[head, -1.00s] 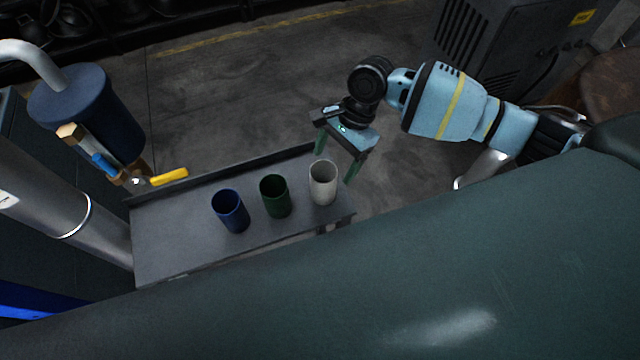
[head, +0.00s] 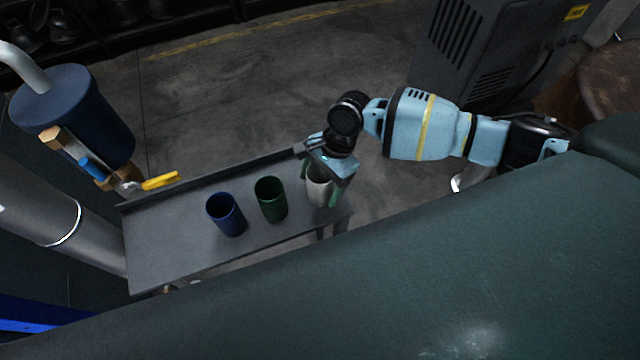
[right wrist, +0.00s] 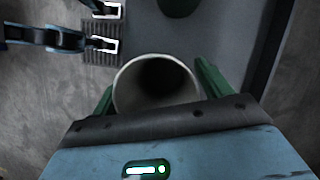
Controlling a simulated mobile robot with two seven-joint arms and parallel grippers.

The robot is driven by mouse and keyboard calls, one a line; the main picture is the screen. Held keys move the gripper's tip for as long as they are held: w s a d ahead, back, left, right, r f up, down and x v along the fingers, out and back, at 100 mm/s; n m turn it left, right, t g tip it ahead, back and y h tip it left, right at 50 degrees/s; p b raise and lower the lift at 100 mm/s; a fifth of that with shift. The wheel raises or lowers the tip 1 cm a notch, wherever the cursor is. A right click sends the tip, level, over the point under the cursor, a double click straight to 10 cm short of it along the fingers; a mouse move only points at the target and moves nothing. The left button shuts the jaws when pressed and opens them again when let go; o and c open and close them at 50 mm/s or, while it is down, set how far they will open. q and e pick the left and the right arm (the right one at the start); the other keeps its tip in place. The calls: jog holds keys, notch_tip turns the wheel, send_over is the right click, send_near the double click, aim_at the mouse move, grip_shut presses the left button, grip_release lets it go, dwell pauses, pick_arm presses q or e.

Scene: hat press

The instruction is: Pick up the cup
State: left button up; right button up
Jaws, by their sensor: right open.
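A white cup (head: 318,188) stands upright at the right end of a grey shelf (head: 160,245). A green cup (head: 271,200) and a blue cup (head: 227,215) stand to its left. My right gripper (head: 320,192) is open and lowered over the white cup, with one green finger on each side of it. In the right wrist view the white cup's rim (right wrist: 157,88) shows between the fingers; I cannot tell whether they touch it. My left gripper is not in view.
A blue cylinder (head: 75,115) with a yellow-handled valve (head: 160,181) stands at the shelf's left end. A raised lip runs along the shelf's back edge. A large dark green surface (head: 450,260) fills the front right. A dark vented cabinet (head: 490,50) stands behind my right arm.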

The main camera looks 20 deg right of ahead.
aim_at(320, 174)
jog(key=shift+c, duration=0.4)
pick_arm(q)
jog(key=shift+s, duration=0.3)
pick_arm(e)
jog(key=c, duration=1)
jog(key=shift+r, duration=0.15)
